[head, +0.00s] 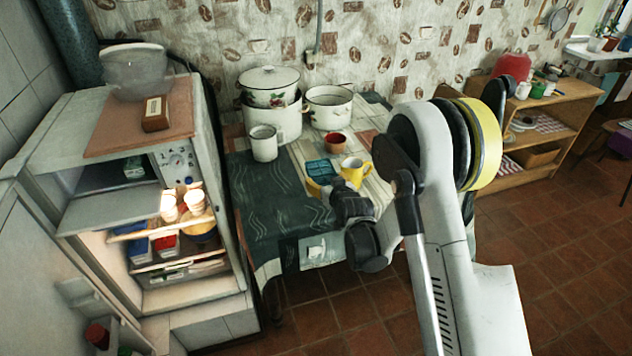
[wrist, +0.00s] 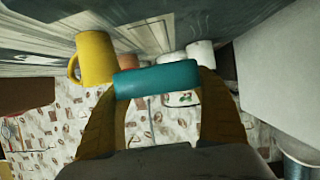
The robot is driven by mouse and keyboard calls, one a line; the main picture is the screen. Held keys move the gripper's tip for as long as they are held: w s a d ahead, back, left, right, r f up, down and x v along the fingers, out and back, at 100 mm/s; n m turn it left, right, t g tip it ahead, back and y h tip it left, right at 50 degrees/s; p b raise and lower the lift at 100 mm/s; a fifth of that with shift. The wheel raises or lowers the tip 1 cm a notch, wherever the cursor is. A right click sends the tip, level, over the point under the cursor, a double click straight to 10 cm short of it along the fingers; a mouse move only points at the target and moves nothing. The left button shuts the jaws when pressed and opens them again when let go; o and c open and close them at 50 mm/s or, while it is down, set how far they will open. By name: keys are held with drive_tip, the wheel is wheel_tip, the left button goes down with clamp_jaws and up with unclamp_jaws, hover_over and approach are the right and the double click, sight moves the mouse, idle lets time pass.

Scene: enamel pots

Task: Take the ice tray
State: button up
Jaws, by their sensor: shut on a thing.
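The ice tray (head: 319,167) is a small teal block, held above the table near the yellow mug (head: 355,170). In the wrist view the ice tray (wrist: 157,82) spans the gap between the two brown fingers. My gripper (head: 322,182) is shut on it, and the same grip shows in the wrist view (wrist: 157,92).
The table (head: 262,215) holds a white mug (head: 264,143), enamel pots (head: 330,107) and a reddish-brown bowl (head: 337,143). The fridge (head: 225,160) stands open on the left, with jars and boxes inside. A wooden shelf (head: 560,110) stands at the right.

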drive_tip(key=shift+s+d+r+p, duration=0.15)
drive_tip(key=shift+d+r, duration=0.2)
drive_tip(key=shift+d, duration=0.2)
drive_tip(key=shift+s+d+r+p, duration=0.1)
drive_tip(key=shift+d+r+p, duration=0.05)
drive_tip(key=shift+d+r, duration=0.3)
drive_tip(key=shift+d+f, duration=0.1)
